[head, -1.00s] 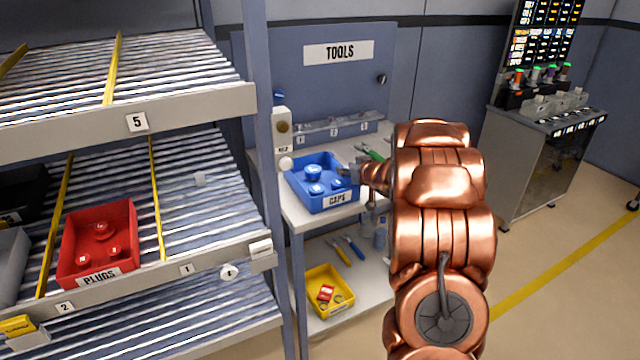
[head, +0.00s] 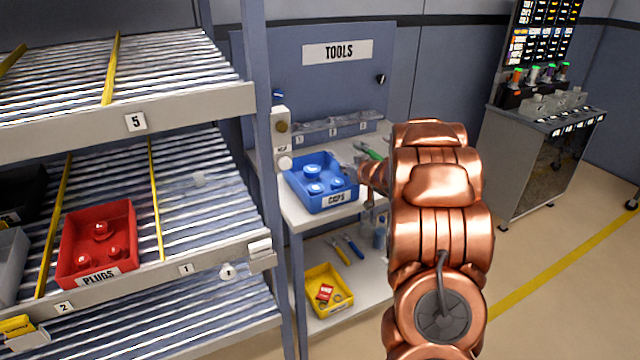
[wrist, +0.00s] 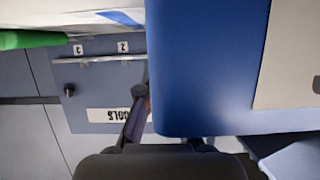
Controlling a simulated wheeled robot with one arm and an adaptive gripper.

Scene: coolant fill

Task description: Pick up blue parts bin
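The blue parts bin (head: 346,193), labelled CAPS, sits on the tools bench top in the head view, with several round blue caps inside. In the wrist view, its blue outer wall (wrist: 205,70) fills much of the right side, with part of a pale label. My gripper is at the bin's right side, largely hidden behind my copper arm in the head view. In the wrist view, one dark finger (wrist: 137,118) shows beside the bin's edge. The other finger is not clearly visible, so I cannot tell whether they close on the wall.
A shelf rack with a red PLUGS bin (head: 75,245) stands at left, its post close to the blue bin. A yellow bin (head: 322,310) is on the bench's lower shelf. A green-handled tool (head: 369,151) lies behind the blue bin. Open floor is at right.

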